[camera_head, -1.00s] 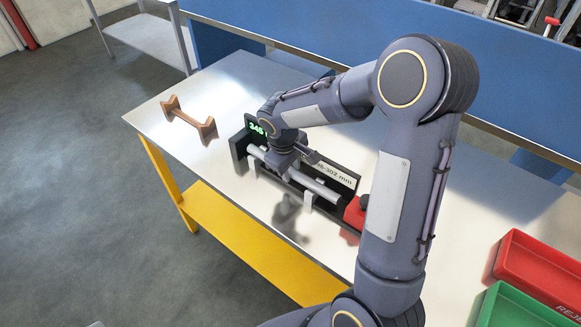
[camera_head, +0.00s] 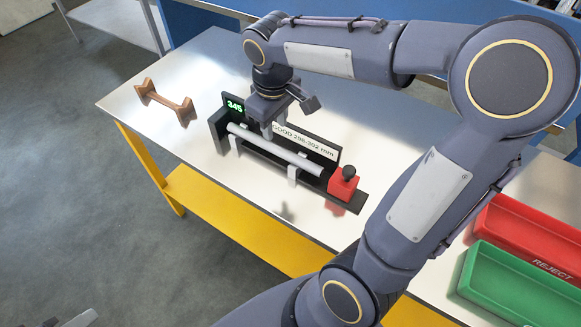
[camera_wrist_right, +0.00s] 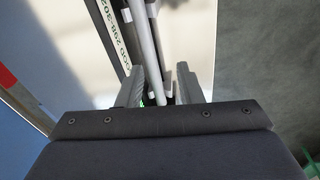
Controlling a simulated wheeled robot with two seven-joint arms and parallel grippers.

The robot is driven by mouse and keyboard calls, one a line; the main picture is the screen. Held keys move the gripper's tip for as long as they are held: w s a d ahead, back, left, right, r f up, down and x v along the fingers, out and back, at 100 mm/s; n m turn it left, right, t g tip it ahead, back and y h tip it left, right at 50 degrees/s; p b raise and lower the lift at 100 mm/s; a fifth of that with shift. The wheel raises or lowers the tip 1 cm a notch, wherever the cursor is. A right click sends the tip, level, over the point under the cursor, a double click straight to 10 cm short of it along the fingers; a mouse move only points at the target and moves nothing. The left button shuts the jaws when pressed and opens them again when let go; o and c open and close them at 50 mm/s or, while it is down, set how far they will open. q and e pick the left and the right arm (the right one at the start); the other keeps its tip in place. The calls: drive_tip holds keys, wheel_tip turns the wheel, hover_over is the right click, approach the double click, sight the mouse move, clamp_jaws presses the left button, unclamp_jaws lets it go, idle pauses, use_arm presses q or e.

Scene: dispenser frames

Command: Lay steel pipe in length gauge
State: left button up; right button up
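The steel pipe (camera_head: 290,156) lies lengthwise on the light supports of the dark length gauge (camera_head: 352,200), with its right end by the red block. The gauge display (camera_head: 235,106) is lit green and seems to read 345. My right gripper (camera_head: 273,128) is just above and behind the pipe's left half. In the right wrist view its fingers (camera_wrist_right: 160,88) are spread, with the pipe (camera_wrist_right: 145,45) showing between them and not gripped. A small grey part at the lower left edge of the head view looks like my left gripper (camera_head: 78,319); its state is unclear.
A red block with a black knob (camera_head: 343,182) stands at the gauge's right end. A brown wooden stand (camera_head: 166,102) is at the table's left. A red REJECT tray (camera_head: 530,240) and a green tray (camera_head: 510,290) are at the right. The tabletop in front of the gauge is clear.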

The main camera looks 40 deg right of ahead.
drive_tip(key=s+a+f+m+t+y, duration=0.1)
drive_tip(key=s+a+m+t+y, duration=0.1)
drive_tip(key=s, duration=0.6)
drive_tip(key=s+a+m+t+y, duration=0.2)
drive_tip(key=s+a+m, duration=0.1)
drive_tip(key=s, duration=0.5)
drive_tip(key=shift+s+a+f+y, duration=0.15)
drive_tip(key=shift+s+f+y, duration=0.15)
drive_tip(key=shift+s+f, duration=0.05)
